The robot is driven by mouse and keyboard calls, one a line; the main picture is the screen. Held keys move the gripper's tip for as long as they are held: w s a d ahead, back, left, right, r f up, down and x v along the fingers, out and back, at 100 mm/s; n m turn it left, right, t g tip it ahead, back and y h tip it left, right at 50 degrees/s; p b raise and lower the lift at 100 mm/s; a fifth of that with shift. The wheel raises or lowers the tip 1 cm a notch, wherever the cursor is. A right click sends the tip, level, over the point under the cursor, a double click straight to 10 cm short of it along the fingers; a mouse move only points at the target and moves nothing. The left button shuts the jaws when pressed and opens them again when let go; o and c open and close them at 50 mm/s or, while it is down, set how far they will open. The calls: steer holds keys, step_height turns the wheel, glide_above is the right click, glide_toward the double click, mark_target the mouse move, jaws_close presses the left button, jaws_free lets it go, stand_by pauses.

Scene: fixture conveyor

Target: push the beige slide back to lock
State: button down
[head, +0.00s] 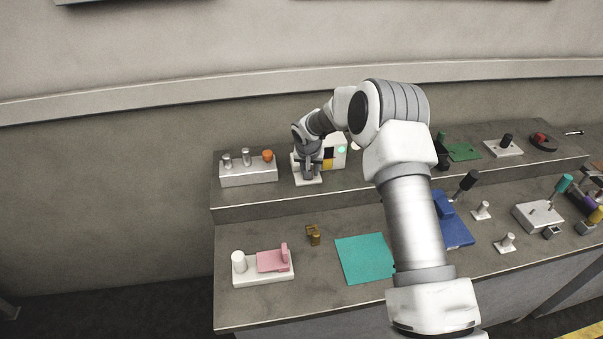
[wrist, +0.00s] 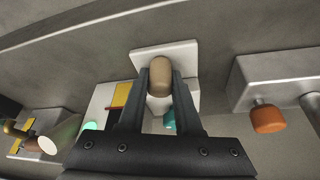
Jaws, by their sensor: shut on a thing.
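My gripper (head: 308,170) is on the raised back shelf, over a small white base (head: 307,181). In the wrist view my gripper (wrist: 160,82) has its two dark fingers on either side of a beige rounded piece (wrist: 160,70), which looks like the handle of the beige slide, and is shut on it. A white plate (wrist: 184,53) shows behind the beige piece. In the head view the beige piece is hidden by my gripper and wrist. How far the slide sits along its base cannot be seen.
A grey block (head: 248,175) with two pegs and an orange knob (head: 267,155) stands close left of my gripper. A white panel (head: 335,153) with coloured patches stands close right. On the lower bench are a pink slide (head: 271,261) and a teal mat (head: 364,259).

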steer(key=shift+w+d, duration=0.15)
steer(key=shift+d, duration=0.5)
steer(key=c, duration=0.6)
jaws_free()
steer(key=shift+d, duration=0.1)
steer(key=shift+r, duration=0.5)
steer(key=b+v, duration=0.2)
steer(key=v, duration=1.4)
steer(key=shift+s+a, duration=0.25)
steer(key=shift+s, duration=0.1)
steer(key=shift+r, duration=0.2)
